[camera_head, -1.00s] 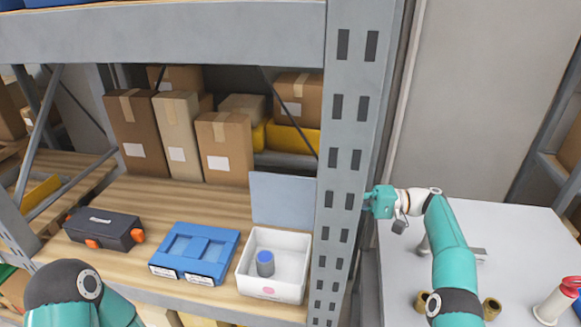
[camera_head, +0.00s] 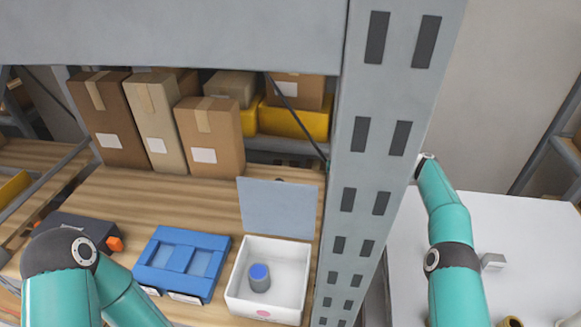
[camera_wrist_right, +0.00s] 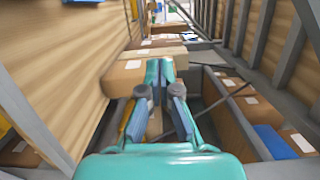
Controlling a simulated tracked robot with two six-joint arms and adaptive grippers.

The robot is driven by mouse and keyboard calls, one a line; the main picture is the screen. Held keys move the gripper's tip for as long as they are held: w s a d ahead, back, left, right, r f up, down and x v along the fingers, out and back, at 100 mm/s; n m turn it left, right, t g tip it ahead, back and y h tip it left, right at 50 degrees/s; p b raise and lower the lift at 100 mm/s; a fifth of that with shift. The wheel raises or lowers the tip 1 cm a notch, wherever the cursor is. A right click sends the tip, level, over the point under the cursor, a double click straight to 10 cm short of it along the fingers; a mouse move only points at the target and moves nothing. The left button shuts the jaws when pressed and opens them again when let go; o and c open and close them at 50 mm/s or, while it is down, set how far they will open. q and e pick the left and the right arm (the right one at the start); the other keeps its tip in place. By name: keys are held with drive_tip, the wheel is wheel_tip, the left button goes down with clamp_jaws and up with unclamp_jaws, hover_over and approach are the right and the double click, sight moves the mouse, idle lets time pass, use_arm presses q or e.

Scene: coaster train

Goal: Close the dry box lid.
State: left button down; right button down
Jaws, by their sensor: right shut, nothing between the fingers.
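The white dry box (camera_head: 240,292) stands on the wooden shelf beside the metal post. Its grey-blue lid (camera_head: 278,208) stands open, tilted up at the back edge. A grey jar with a blue cap (camera_head: 259,272) is inside the box. My right arm reaches up behind the post in the head view, so its gripper is mostly hidden there. In the right wrist view my right gripper (camera_wrist_right: 161,70) has its fingers together, with nothing held and brown cartons beyond. My left arm shows at the lower left, but its gripper is out of view.
A blue case (camera_head: 182,258) lies left of the box, and a dark toolbox (camera_head: 80,228) with orange latches is farther left. Tall cartons (camera_head: 212,135) stand behind. The perforated post (camera_head: 372,150) rises just right of the box. A white table (camera_head: 510,235) is beyond it.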

sight(279, 206)
drive_tip(key=s+a+b, duration=0.3)
drive_tip(key=a+b, duration=0.3)
drive_tip(key=a, duration=0.5)
drive_tip(key=shift+s+r, duration=0.25)
drive_tip(key=shift+s, duration=0.15)
drive_tip(key=shift+d, duration=0.1)
idle(0.4)
